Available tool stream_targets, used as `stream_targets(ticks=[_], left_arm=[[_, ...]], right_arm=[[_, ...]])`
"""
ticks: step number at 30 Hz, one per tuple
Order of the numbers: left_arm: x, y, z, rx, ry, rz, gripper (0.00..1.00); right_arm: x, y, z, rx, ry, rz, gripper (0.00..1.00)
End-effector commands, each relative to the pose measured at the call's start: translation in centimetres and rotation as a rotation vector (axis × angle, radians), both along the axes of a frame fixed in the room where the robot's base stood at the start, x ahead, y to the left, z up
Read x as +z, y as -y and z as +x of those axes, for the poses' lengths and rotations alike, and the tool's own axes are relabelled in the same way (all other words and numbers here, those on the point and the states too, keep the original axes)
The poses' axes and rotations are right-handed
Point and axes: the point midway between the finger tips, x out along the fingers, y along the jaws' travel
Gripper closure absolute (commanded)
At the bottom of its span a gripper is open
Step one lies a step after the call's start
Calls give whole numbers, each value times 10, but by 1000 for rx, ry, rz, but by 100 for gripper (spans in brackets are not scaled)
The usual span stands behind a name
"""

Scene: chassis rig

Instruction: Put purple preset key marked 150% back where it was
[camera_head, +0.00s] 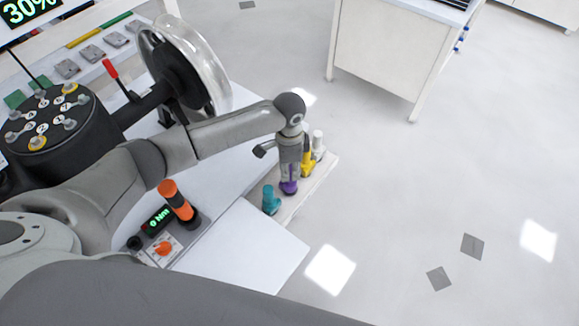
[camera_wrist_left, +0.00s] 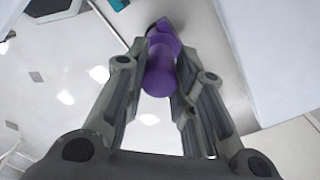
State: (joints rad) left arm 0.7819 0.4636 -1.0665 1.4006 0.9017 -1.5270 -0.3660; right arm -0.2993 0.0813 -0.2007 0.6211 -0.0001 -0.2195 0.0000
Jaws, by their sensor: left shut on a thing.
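The purple preset key (camera_head: 288,187) is at the fingertips of my left gripper (camera_head: 289,176), over the narrow cream ledge (camera_head: 289,211) at the bench's end. In the left wrist view the purple key (camera_wrist_left: 159,74) is a rounded purple body between the two fingers, and my left gripper (camera_wrist_left: 165,62) is shut on it. Its marking cannot be read. Whether its lower end touches the ledge cannot be told. A teal key (camera_head: 271,200) stands on one side of it. A yellow key (camera_head: 306,165) and a white key (camera_head: 318,143) stand on the other. My right gripper is not in view.
An orange-handled tool (camera_head: 176,200) stands by a small display reading 0 Nm (camera_head: 158,220). A wheel (camera_head: 190,75) and a black round drum with numbered spots (camera_head: 48,120) are at the left. A white cabinet (camera_head: 385,50) stands beyond open floor at the right.

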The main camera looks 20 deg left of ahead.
Motion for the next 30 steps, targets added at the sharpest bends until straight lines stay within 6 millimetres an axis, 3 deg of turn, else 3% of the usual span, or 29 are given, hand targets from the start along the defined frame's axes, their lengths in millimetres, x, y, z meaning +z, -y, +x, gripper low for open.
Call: stream_targets(ticks=[3, 4, 9, 20, 23, 30], left_arm=[[-3, 0, 0, 1, 0, 0, 97], [-3, 0, 0, 0, 0, 1, 73], [-3, 0, 0, 0, 0, 1, 54], [2, 0, 1, 0, 1, 0, 54], [14, -1, 2, 0, 3, 0, 54], [65, -1, 2, -1, 4, 0, 54]], right_arm=[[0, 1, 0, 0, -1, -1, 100], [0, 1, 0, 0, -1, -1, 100], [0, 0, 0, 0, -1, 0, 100], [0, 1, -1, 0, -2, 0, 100], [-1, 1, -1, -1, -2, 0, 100], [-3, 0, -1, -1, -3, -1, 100]])
